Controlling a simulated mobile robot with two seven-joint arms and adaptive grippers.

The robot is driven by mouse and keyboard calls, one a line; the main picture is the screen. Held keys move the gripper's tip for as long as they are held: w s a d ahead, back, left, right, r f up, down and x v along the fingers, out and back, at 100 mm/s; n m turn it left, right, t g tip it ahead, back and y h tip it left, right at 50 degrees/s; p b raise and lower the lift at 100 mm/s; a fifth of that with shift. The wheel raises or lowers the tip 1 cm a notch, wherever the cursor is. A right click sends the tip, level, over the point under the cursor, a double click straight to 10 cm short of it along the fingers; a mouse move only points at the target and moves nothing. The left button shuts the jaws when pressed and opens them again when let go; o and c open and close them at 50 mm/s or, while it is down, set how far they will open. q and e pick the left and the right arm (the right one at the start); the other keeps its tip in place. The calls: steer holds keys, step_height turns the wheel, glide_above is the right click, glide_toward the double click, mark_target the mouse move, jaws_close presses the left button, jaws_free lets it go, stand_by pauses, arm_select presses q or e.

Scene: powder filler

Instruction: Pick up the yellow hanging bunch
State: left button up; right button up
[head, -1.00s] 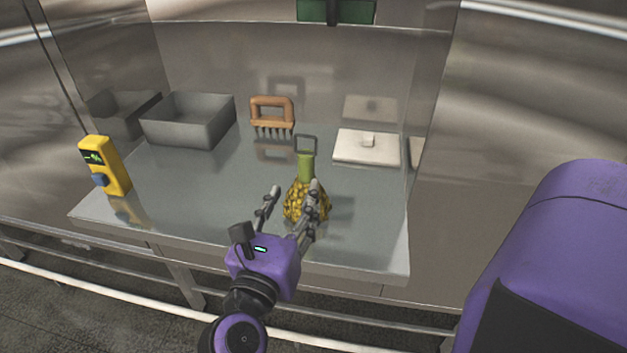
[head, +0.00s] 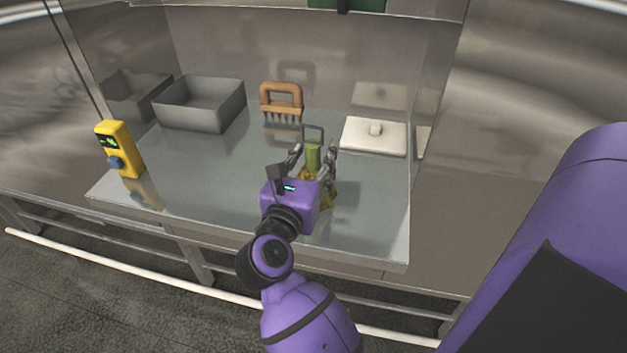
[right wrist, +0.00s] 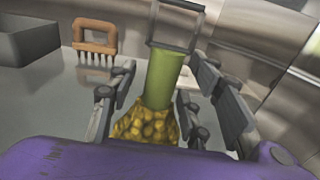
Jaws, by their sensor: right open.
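The yellow bunch (head: 328,199) stands on the steel table, mostly hidden behind my right gripper in the head view. It has a knobbly yellow lower part, a green neck (head: 313,156) and a grey wire loop (head: 313,133) on top. In the right wrist view the bunch (right wrist: 150,124) and its green neck (right wrist: 163,80) are between the fingers. My right gripper (head: 314,152) is open, with one finger on each side of the neck. I cannot tell whether either finger touches it. My left gripper is not in view.
A brown comb-like tool with a handle (head: 281,90) stands behind the bunch. A white lidded plate (head: 357,143) is at the back right, a grey bin (head: 172,112) at the back left. A yellow device (head: 121,135) stands at the left edge. Steel walls enclose the back and sides.

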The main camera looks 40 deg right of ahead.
steer(key=shift+c, duration=0.5)
jaws_close()
